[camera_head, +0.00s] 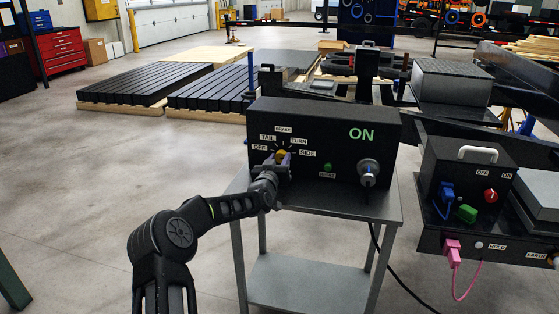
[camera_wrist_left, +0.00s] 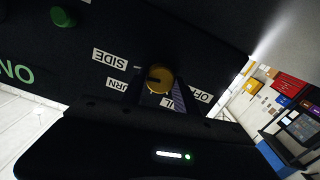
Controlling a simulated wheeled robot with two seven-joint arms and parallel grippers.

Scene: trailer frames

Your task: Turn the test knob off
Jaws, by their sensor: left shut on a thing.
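The test knob (camera_head: 282,154) is a yellow knob on the front of a black test box (camera_head: 340,118). The labels OFF, TAIL, BRAKE, TURN and SIDE are arranged around it. A green ON shows at the box's upper right. My left gripper (camera_head: 279,163) is at the knob from the front, shut on it. In the left wrist view the knob (camera_wrist_left: 160,79) sits at the fingers (camera_wrist_left: 160,94), with a dark mark on its face. The mark reaches left, but I cannot tell surely which label it points to. My right gripper is not in view.
The box stands on a grey metal cart (camera_head: 330,206). A green reset button (camera_head: 327,168) and a round connector (camera_head: 369,171) with a cable are right of the knob. A smaller black box (camera_head: 466,170) with a handle stands at the right.

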